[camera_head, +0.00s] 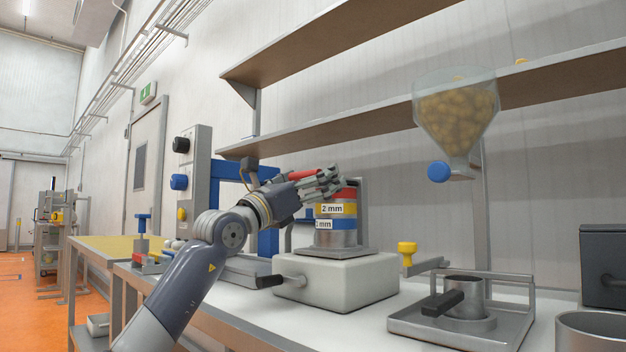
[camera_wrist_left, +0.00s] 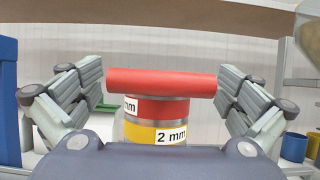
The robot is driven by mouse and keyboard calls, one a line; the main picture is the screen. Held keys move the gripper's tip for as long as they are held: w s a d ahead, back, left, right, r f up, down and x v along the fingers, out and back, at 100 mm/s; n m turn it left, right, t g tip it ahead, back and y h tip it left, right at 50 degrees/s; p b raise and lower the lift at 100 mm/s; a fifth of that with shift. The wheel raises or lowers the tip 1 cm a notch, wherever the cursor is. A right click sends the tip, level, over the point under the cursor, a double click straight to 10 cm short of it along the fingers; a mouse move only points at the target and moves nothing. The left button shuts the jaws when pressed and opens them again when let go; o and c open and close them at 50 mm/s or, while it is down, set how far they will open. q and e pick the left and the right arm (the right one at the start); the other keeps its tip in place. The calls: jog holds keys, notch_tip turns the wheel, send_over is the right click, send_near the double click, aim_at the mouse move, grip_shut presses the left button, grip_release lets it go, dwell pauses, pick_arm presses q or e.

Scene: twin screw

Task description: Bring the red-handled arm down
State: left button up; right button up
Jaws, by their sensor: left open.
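The red handle (camera_wrist_left: 162,82) shows in the left wrist view as a level bar, in front of the labelled stack and between my left gripper's fingers. In the head view the red handle (camera_head: 302,174) is partly hidden by the fingers, and the arm that carries it cannot be made out. My left gripper (camera_head: 328,183) reaches in from the left, near the top of the stack. It is open; its fingers (camera_wrist_left: 160,92) spread to both sides of the bar, whose ends come close to them. My right gripper is not in view.
A stack of rings (camera_head: 337,209), red, yellow and blue, stands on a pale box (camera_head: 340,284) with a black-handled crank. A blue frame (camera_head: 268,205) is behind my arm. A hopper (camera_head: 456,115) hangs at right above a metal cup (camera_head: 467,296). Shelves run overhead.

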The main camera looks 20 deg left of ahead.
pick_arm(q)
jog(key=v, duration=1.2)
dwell(0.5)
